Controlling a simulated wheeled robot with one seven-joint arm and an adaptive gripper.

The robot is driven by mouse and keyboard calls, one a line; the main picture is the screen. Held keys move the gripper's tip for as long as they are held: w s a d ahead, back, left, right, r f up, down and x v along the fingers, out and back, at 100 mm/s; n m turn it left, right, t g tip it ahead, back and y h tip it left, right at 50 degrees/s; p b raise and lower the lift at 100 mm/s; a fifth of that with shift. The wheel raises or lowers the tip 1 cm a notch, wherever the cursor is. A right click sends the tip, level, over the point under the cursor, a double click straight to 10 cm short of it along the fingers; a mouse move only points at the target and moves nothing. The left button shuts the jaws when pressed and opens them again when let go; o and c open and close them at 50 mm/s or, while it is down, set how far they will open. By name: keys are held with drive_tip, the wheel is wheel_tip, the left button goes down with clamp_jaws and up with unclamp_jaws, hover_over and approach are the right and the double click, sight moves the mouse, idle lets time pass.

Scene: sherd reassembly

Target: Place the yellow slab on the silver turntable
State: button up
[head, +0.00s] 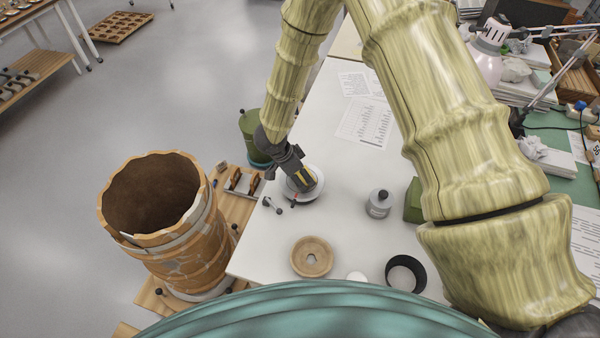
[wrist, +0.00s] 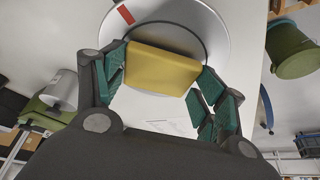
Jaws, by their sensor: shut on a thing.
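The yellow slab (wrist: 160,70) is between the green-padded fingers of my gripper (wrist: 160,78) in the wrist view, and they are shut on it. The silver turntable (wrist: 208,28) is a round disc with a red mark, just beyond the slab. In the head view my gripper (head: 303,183) is over the silver turntable (head: 314,190) on the white table. Only a sliver of the yellow slab (head: 304,175) shows there. I cannot tell whether the slab touches the disc.
A large reassembled pot (head: 180,240) stands at left. A green bin (head: 255,135) is behind the turntable. Papers (head: 366,122) lie at the back.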

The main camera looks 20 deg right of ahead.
drive_tip(key=o, duration=0.6)
drive_tip(key=shift+w+f, duration=0.1)
drive_tip(key=shift+f, duration=0.1)
drive_tip(key=o, duration=0.4)
drive_tip(key=shift+r, duration=0.1)
drive_tip(key=b+v, duration=0.3)
drive_tip(key=v, duration=0.9)
drive_tip(key=shift+d+r, duration=0.1)
